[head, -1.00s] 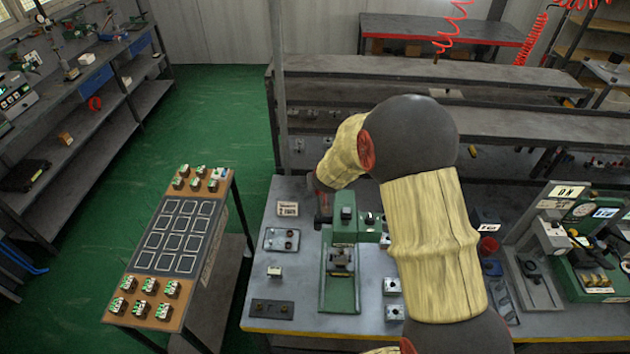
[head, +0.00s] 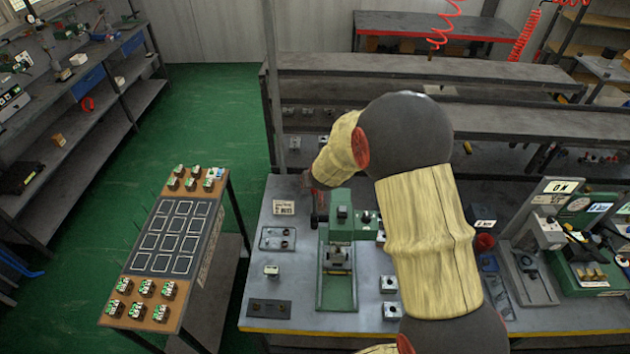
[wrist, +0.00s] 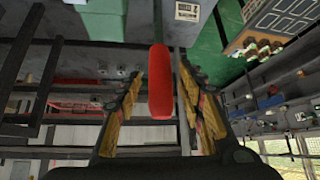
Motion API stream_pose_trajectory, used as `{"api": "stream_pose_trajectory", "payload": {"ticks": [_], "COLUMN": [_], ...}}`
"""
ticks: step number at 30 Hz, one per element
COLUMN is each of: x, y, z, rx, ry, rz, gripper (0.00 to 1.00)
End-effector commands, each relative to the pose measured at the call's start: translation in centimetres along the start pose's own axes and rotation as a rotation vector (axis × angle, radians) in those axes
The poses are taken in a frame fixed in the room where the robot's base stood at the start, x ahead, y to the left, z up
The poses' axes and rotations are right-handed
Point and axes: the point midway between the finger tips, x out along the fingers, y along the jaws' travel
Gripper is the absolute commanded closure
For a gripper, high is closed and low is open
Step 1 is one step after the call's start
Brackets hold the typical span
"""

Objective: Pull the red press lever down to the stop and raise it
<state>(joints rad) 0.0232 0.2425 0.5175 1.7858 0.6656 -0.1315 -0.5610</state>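The green press (head: 338,255) stands on the grey workbench, left of my arm. Its red lever (wrist: 160,82) shows in the wrist view as an upright red grip between my two fingers. My gripper (wrist: 161,70) has yellow-padded fingers spread on both sides of the grip, with visible gaps. In the head view my gripper (head: 308,182) is small and dark at the press's upper left, partly hidden by my wrist. The lever is hard to make out there; a dark hub (head: 319,218) shows at the press's left side.
A board of green parts (head: 172,237) stands left of the workbench (head: 228,300).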

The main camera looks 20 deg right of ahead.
Motion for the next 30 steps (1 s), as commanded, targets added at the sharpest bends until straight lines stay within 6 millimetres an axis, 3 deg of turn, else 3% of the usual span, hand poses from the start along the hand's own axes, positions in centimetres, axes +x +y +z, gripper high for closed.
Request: {"api": "stream_pose_trajectory", "payload": {"ticks": [18,30], "x": [-9.3,-11.7], "y": [0.0,0.0], "z": [-0.1,0.0], "rx": [0.002,-0.001], "ry": [0.001,0.000], "rz": [0.000,0.000], "gripper": [0.61,0.61]}}
